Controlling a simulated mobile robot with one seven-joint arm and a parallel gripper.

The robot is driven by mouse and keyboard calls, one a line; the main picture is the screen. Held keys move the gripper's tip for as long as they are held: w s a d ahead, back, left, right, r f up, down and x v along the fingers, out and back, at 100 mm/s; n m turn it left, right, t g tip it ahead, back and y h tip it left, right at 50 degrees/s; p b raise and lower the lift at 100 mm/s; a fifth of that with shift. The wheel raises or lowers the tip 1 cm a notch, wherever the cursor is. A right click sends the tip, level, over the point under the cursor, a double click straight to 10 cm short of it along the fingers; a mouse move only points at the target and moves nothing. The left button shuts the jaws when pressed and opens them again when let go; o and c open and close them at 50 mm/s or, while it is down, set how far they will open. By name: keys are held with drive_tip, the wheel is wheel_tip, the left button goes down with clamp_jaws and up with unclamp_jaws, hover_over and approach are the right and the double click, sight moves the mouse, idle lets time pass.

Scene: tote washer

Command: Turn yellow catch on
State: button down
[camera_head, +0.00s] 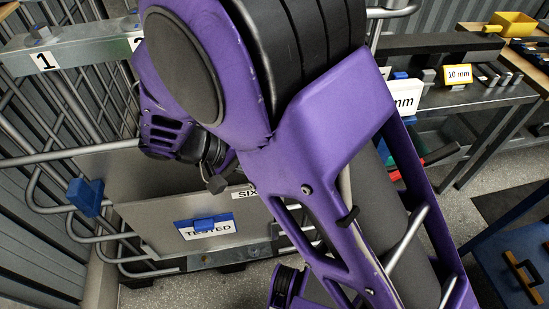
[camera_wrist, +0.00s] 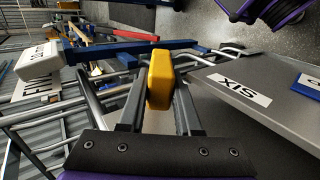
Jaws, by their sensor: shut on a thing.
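The yellow catch (camera_wrist: 160,80) is a rounded yellow block in the middle of the wrist view. My gripper (camera_wrist: 159,100) has its two dark fingers on either side of it and is shut on it. What the catch is mounted on is hidden behind it and the fingers. In the head view my purple arm covers the middle, and I cannot make out the catch there.
A grey panel labelled SIX (camera_wrist: 262,72) lies close on the right in the wrist view; it also shows in the head view (camera_head: 150,190), with metal rails around it. A blue bar (camera_wrist: 125,47) crosses beyond the catch. A workbench (camera_head: 480,95) stands at the right.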

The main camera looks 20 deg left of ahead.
idle(0.4)
drive_tip(key=c, duration=0.6)
unclamp_jaws()
drive_tip(key=p+v, duration=0.2)
drive_tip(key=v, duration=1.5)
drive_tip(key=shift+a, duration=0.2)
drive_tip(key=shift+s, duration=0.1)
